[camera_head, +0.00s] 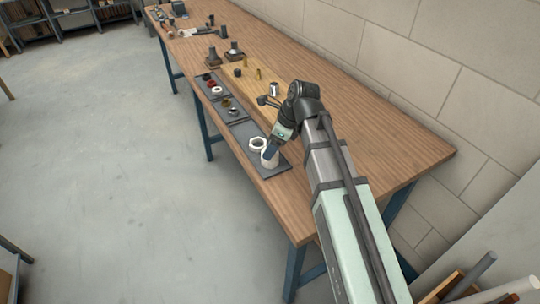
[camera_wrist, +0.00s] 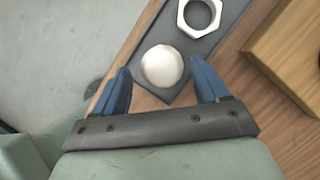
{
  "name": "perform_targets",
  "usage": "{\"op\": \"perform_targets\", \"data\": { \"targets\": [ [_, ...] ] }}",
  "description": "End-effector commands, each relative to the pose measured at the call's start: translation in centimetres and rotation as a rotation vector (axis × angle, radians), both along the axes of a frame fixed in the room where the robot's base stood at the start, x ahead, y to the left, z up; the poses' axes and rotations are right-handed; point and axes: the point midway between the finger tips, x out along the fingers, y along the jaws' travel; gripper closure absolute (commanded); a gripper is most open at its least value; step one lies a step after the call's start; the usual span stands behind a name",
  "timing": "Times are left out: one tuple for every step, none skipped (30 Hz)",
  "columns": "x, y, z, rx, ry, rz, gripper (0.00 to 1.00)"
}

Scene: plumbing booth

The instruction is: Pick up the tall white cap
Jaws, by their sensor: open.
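The tall white cap (camera_wrist: 162,66) shows in the wrist view as a rounded white dome on the dark tray (camera_wrist: 178,98), close to the tray's corner. My gripper (camera_wrist: 160,82) is open, with one blue finger on each side of the cap and visible gaps between. I cannot tell its height over the cap. In the head view the cap (camera_head: 270,158) stands near the front end of the tray (camera_head: 275,171), partly hidden by my gripper (camera_head: 272,150).
A white hex nut (camera_wrist: 199,17) lies beside the cap on the same tray; it also shows in the head view (camera_head: 257,144). A wooden board (camera_wrist: 295,55) is to the right. More trays with small fittings (camera_head: 217,90) lie farther along the wooden bench (camera_head: 360,130).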

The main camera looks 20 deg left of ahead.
Motion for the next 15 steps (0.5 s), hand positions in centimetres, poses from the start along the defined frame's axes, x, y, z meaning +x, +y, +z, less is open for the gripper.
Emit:
{"op": "perform_targets", "data": {
  "targets": [
    [0.0, 0.1, -0.2, 0.0, 0.0, 0.0, 0.26],
    [0.0, 0.1, -0.2, 0.0, 0.0, 0.0, 0.26],
    [0.0, 0.1, -0.3, 0.0, 0.0, 0.0, 0.26],
    [0.0, 0.1, -0.3, 0.0, 0.0, 0.0, 0.26],
    [0.0, 0.1, -0.4, 0.0, 0.0, 0.0, 0.26],
    [0.0, 0.2, -0.6, 0.0, 0.0, 0.0, 0.26],
    [0.0, 0.2, -0.7, 0.0, 0.001, 0.0, 0.26],
    [0.0, 0.3, -0.9, 0.0, 0.001, 0.0, 0.26],
    [0.0, 0.3, -1.2, -0.001, 0.001, 0.0, 0.26],
    [0.0, 0.4, -1.5, -0.001, 0.001, 0.0, 0.26],
    [0.1, 0.5, -1.9, -0.001, 0.001, 0.0, 0.26],
    [0.1, 0.6, -2.3, -0.001, 0.001, 0.0, 0.26],
    [0.1, 0.7, -2.6, -0.001, 0.002, 0.001, 0.26],
    [0.1, 0.8, -3.0, -0.001, 0.002, 0.001, 0.26],
    [0.1, 0.9, -3.5, -0.001, 0.002, 0.001, 0.26]
  ]
}}
